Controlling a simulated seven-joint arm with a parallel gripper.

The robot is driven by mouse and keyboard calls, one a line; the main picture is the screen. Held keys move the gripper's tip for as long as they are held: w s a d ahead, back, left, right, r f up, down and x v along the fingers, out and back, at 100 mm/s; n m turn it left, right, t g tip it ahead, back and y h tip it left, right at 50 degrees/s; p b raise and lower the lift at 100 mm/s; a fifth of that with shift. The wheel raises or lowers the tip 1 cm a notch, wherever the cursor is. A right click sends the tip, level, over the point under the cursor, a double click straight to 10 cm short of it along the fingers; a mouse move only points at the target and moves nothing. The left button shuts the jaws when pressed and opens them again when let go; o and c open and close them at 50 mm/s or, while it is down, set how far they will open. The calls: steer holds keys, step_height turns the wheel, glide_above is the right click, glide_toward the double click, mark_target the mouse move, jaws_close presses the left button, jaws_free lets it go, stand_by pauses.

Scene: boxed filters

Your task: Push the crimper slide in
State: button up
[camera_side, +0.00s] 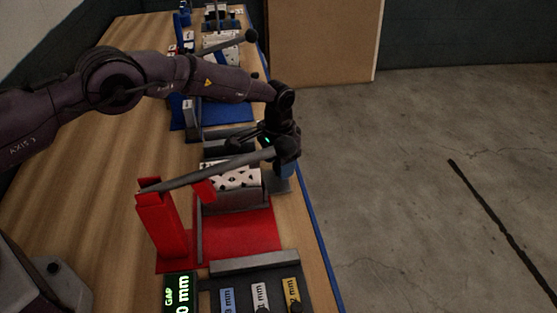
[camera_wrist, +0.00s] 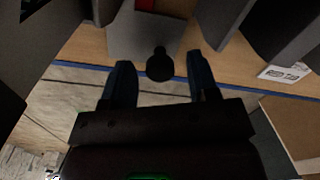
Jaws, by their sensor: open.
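The crimper is a red base (camera_side: 245,235) with a red post (camera_side: 162,225) and a long grey lever (camera_side: 205,174) reaching up toward my gripper. A patterned white piece (camera_side: 238,177) sits in a grey holder (camera_side: 236,201) on it. A grey plate, which looks like the slide, sticks out at the table edge in the side view (camera_side: 279,186) and the wrist view (camera_wrist: 140,38). A dark knob (camera_wrist: 160,66) stands at its outer end. My gripper (camera_wrist: 161,62) is open, with one finger on each side of the knob; I cannot tell whether they touch it.
A blue station (camera_side: 225,113) with another lever stands farther along the bench. In front are a dark rack with several coloured labelled tabs (camera_side: 260,296) and a green-lit gap display (camera_side: 180,292). The bench's blue edge (camera_side: 318,240) runs close by, with open floor beyond it.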

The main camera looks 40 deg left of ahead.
jaws_close()
steer(key=s+d, duration=0.7)
steer(key=shift+s+d, duration=0.2)
steer(key=shift+d, duration=0.1)
steer(key=shift+s, duration=0.1)
steer(key=shift+c, duration=0.7)
jaws_free()
steer(key=shift+d, duration=0.1)
steer(key=shift+o, duration=0.7)
steer(key=shift+r, duration=0.1)
step_height(320, 180, up, 7)
steer(key=shift+r, duration=0.2)
